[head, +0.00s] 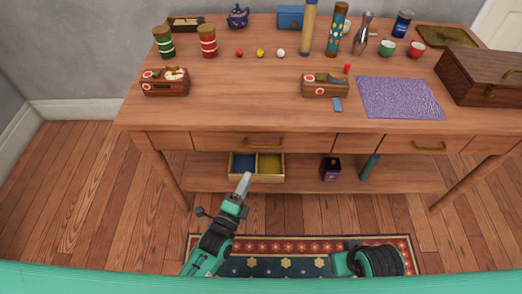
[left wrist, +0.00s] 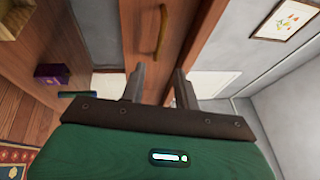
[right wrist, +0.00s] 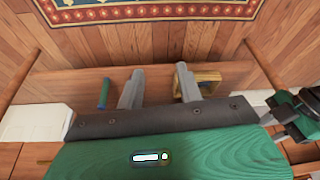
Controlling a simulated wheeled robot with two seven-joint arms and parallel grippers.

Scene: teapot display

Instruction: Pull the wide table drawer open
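The wide drawer (head: 220,142) sits in the front of the wooden table, left of centre, and looks flush and shut. Its brass bar handle (head: 264,143) also shows upright near the top of the left wrist view (left wrist: 162,30). My left gripper (head: 246,182) is below and in front of the drawer, a little left of the handle in the head view. In the left wrist view its two fingers (left wrist: 158,80) are apart and empty, and the handle lies beyond them, not touched. My right gripper (right wrist: 158,78) has its fingers apart and empty; in the head view its fingers are hidden.
A second drawer with a handle (head: 429,147) is at the right. The lower shelf holds a divided open box (head: 257,166), a purple box (head: 330,168) and a green cylinder (head: 369,168). The tabletop carries canisters, teaware and a purple mat (head: 400,98). A patterned rug (head: 300,246) lies in front.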

